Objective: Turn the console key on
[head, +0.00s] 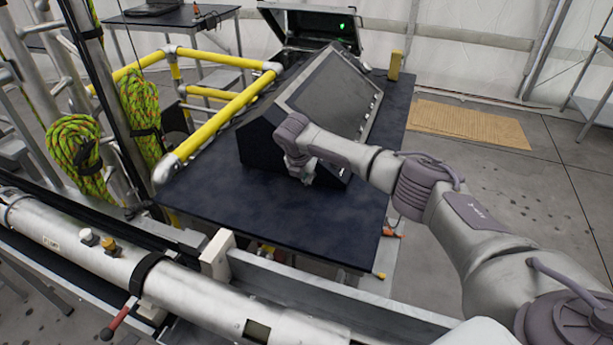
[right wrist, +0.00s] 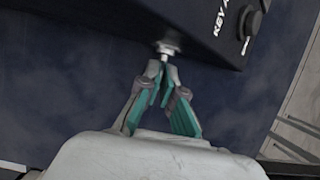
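The console (head: 262,140), a dark wedge-shaped box with a sloping panel, stands on the dark table. My right gripper (head: 305,175) is at its near end face. In the right wrist view the console's dark face (right wrist: 120,14) shows at the top, with white lettering that starts "KEY". The console key (right wrist: 166,48), a small pale metal piece, sticks out from this face. The fingertips of my right gripper (right wrist: 161,72) have come together at the key's outer end and appear shut on it. The key's exact angle is hard to tell. My left gripper is not in view.
A black knob (right wrist: 252,23) sits beside the lettering. The dark table (head: 235,205) is bare in front of the console. Yellow railing (head: 222,118) runs along its left side. An open case (head: 312,27) with a green light stands behind. A silver tube (head: 180,290) crosses the foreground.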

